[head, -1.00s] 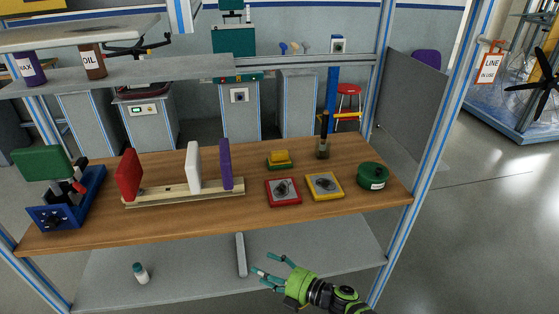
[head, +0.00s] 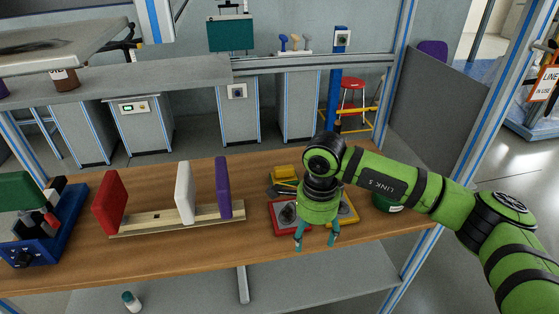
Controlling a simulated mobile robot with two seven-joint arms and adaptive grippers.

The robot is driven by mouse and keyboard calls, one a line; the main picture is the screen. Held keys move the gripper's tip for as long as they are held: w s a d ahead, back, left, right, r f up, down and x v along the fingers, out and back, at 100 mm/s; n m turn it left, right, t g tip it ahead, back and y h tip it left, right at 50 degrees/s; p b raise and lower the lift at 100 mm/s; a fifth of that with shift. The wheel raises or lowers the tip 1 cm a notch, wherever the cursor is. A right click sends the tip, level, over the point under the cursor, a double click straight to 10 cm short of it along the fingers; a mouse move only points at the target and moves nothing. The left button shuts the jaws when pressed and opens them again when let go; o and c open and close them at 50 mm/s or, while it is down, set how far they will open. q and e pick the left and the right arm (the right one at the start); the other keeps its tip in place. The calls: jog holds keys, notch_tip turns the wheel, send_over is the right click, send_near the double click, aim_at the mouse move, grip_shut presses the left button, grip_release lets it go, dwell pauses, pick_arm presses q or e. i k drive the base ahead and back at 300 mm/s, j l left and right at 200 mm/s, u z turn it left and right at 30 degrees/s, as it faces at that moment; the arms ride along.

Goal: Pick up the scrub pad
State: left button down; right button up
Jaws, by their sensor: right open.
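A yellow block on a green base (head: 284,173), which looks like a scrub pad, lies towards the back of the wooden bench top (head: 160,255). It is partly hidden behind my right gripper. Red (head: 112,203), white (head: 184,192) and purple (head: 223,188) upright pads stand in a wooden rack (head: 150,224) to the left; I cannot tell if one of these is the scrub pad. My right gripper (head: 316,242) points down with its fingers apart and empty. It is over the front of the bench, nearer than the yellow block. My left gripper is not in view.
A red tray (head: 279,226) and a yellow tray (head: 350,210) sit behind my gripper, partly covered. A green tin (head: 388,204) stands right of them, partly behind my arm. A blue fixture (head: 38,245) is at left. A shelf (head: 170,77) spans above the back.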

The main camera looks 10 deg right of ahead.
aim_at(286, 174)
jog(key=i, duration=1)
